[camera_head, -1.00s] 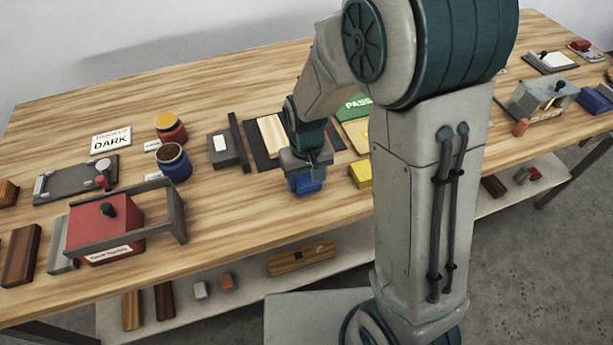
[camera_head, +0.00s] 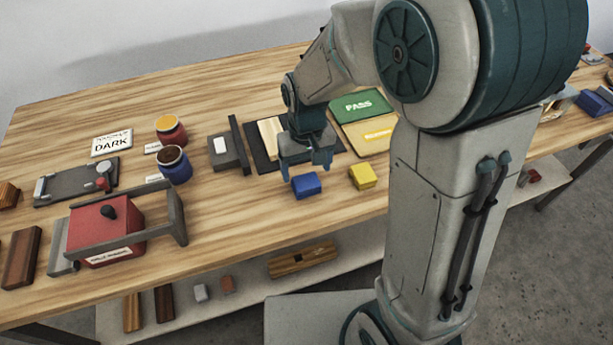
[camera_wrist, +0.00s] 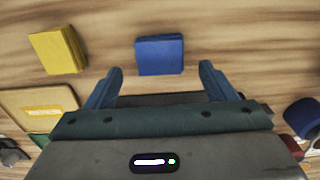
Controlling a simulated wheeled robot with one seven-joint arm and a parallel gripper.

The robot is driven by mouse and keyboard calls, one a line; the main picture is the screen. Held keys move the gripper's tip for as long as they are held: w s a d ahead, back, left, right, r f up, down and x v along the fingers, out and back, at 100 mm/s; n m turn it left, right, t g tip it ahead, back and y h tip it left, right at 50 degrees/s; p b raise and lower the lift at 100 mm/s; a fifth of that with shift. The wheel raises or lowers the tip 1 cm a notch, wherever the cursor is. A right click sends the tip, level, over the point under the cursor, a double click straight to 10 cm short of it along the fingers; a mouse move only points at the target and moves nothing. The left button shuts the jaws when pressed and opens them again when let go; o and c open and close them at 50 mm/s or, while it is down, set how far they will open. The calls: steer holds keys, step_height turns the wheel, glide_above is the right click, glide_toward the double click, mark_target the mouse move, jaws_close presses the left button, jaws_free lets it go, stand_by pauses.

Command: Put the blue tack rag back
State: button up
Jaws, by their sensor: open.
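The blue tack rag (camera_head: 306,185) is a small blue block-like pad lying on the wooden bench near its front edge, left of a yellow pad. It also shows in the wrist view (camera_wrist: 160,55), beyond the fingertips and between their lines. My gripper (camera_head: 307,165) is open and empty, just behind and above the blue rag, apart from it. Its two fingers show spread in the wrist view (camera_wrist: 158,80) with nothing between them.
A yellow pad (camera_head: 362,176) lies right of the blue rag. Behind are a dark mat with a pale wood piece (camera_head: 270,138), a green PASS board (camera_head: 362,106) and a tan board (camera_head: 370,134). Left stand a blue jar (camera_head: 174,167) and a red box (camera_head: 100,228).

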mark_target(307, 182)
step_height(307, 182, up, 6)
steer(key=r, duration=0.1)
steer(key=s+d+r+m+t, duration=0.3)
steer(key=s+d+r, duration=0.1)
steer(key=s+d, duration=0.8)
steer(key=shift+s, duration=0.15)
